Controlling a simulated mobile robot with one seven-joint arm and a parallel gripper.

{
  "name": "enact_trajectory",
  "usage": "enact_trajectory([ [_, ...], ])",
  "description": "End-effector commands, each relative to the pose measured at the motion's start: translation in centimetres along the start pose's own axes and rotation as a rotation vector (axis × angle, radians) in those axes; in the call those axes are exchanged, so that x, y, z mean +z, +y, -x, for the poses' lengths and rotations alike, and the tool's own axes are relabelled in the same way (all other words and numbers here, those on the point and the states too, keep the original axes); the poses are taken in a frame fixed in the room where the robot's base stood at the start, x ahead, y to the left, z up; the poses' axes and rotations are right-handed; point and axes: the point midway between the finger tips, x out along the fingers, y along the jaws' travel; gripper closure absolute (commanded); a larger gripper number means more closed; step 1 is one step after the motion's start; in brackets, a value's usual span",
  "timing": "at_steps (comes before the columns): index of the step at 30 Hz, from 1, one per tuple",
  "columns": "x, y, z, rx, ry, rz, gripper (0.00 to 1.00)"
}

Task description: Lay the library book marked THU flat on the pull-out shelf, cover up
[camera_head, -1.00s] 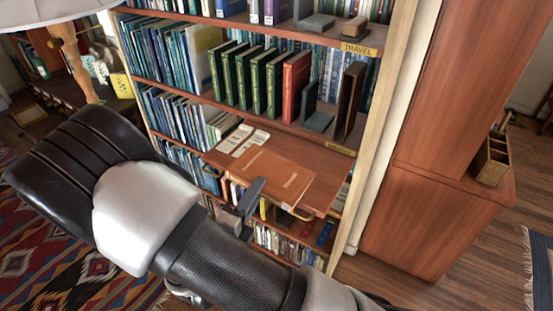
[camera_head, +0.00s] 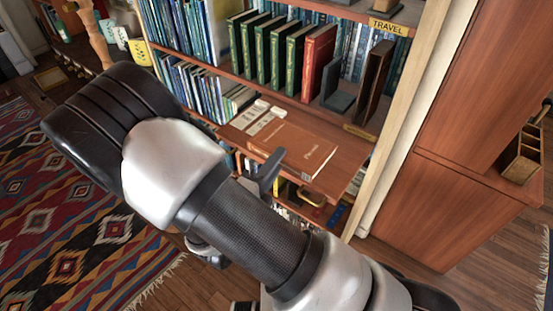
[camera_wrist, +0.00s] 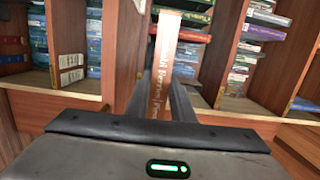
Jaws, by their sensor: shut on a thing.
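The brown-orange book (camera_head: 300,145) lies flat, cover up, over the wooden pull-out shelf (camera_head: 345,160) in the head view. Light lettering on its cover is too small to read, and I cannot make out a THU mark. I cannot tell whether it rests fully on the shelf or is just above it. My gripper (camera_head: 272,172) is at the book's near edge, partly hidden by my arm. In the wrist view, the orange spine (camera_wrist: 164,65) with pale lettering stands between the fingers of my gripper (camera_wrist: 168,100), which is shut on it.
White cards (camera_head: 268,118) lie on the shelf left of the book. Above stand green books (camera_head: 262,50), a red book (camera_head: 318,55), a grey bookend (camera_head: 338,95) and a dark upright board (camera_head: 373,78). A wooden cabinet (camera_head: 450,130) is at the right. A patterned rug (camera_head: 60,220) covers the left floor.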

Motion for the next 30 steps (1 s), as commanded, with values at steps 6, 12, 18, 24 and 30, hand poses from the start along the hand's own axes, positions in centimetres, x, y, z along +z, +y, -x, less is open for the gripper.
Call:
enact_trajectory([
  [6, 0.0, 2.5, 0.0, -0.003, 0.001, 0.0, 1.0],
  [12, 0.0, 4.2, 0.0, -0.003, 0.001, 0.0, 1.0],
  [18, 0.0, 5.4, 0.0, -0.003, 0.001, -0.001, 1.0],
  [24, 0.0, 5.8, 0.0, -0.003, 0.0, -0.001, 1.0],
  [30, 0.0, 5.7, 0.0, -0.003, 0.0, -0.001, 1.0],
])
